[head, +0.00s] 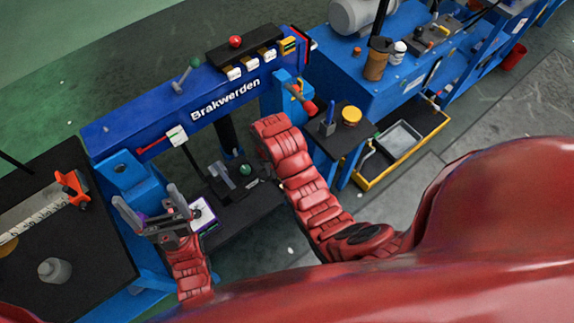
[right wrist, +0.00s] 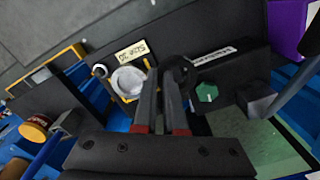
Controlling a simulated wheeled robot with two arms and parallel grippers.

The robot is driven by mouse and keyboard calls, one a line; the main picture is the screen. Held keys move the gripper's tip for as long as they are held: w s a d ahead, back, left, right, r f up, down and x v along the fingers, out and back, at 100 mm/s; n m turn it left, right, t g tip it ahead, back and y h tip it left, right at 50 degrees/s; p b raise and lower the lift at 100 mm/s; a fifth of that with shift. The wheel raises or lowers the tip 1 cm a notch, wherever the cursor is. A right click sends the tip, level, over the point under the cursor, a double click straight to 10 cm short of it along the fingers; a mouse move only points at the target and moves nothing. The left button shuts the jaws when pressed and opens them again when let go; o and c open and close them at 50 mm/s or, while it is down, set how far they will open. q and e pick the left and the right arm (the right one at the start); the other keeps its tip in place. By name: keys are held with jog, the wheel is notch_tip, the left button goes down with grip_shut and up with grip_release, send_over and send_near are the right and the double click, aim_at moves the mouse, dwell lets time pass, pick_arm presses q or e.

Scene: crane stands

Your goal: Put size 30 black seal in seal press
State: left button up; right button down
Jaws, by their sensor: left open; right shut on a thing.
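A black ring-shaped seal (right wrist: 180,70) is between the fingertips of my right gripper (right wrist: 163,80) in the right wrist view. The fingers are shut on it and hide part of it. Beside it, to the left, is a white round seat (right wrist: 128,80) on a black plate, with a label that appears to read size 30 (right wrist: 132,51). Whether seal and seat touch, I cannot tell. In the head view the blue press frame marked Brakwerden (head: 200,95) stands left of centre. My right arm reaches to it and its gripper is hidden there. My left gripper (head: 150,203) is open and empty.
A green knob (right wrist: 207,92) and a grey block (right wrist: 255,101) stand right of the seal. A yellow-lidded jar (head: 351,116) stands on a black side shelf.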

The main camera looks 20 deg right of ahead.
jog(key=s+d+f, duration=0.3)
jog(key=s, duration=0.5)
jog(key=shift+n, duration=0.5)
jog(key=w+d, duration=0.2)
jog(key=w, duration=0.2)
jog(key=w+d+f, duration=0.1)
jog(key=w+d, duration=0.1)
jog(key=w, duration=0.3)
jog(key=w+d+p, duration=0.1)
jog(key=w+d, duration=0.1)
jog(key=w, duration=0.3)
jog(key=shift+f, duration=0.4)
jog(key=shift+d+f, duration=0.1)
jog(key=shift+f+p, duration=0.5)
jog(key=shift+f, duration=1.15)
